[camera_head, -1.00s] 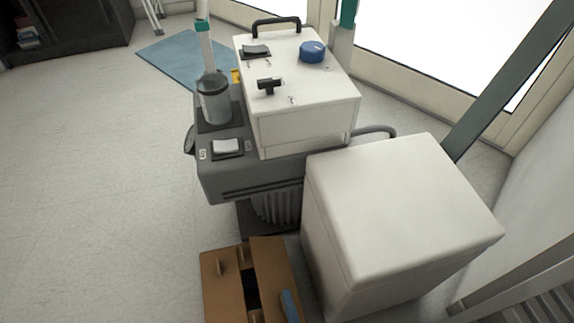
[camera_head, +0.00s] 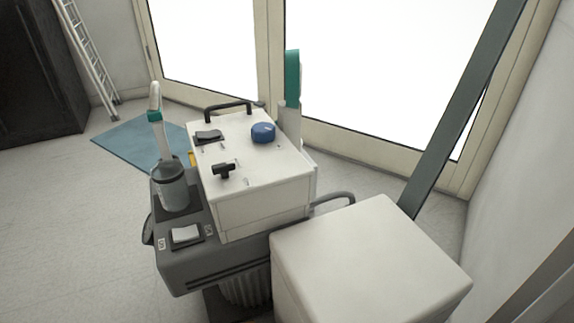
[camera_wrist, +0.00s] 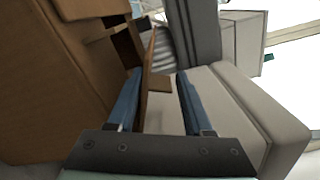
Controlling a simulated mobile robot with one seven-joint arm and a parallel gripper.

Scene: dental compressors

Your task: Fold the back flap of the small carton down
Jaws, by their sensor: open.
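The small brown carton (camera_wrist: 60,85) fills the left of the wrist view, with its top partly open and a dark gap inside. One thin brown flap (camera_wrist: 150,62) stands edge-on between the two blue fingers of my gripper (camera_wrist: 159,76). The gripper is open, with the flap nearer the left finger; I cannot tell whether they touch. Another brown flap (camera_wrist: 92,8) shows at the top left. In the head view the carton and gripper are essentially below the picture.
A white box-shaped unit (camera_head: 365,262) stands beside the carton; its pale side (camera_wrist: 225,110) is right of my gripper. A grey and white compressor unit (camera_head: 250,195) stands behind. A dark slanted post (camera_head: 465,110) leans at the right. Open floor (camera_head: 75,235) lies left.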

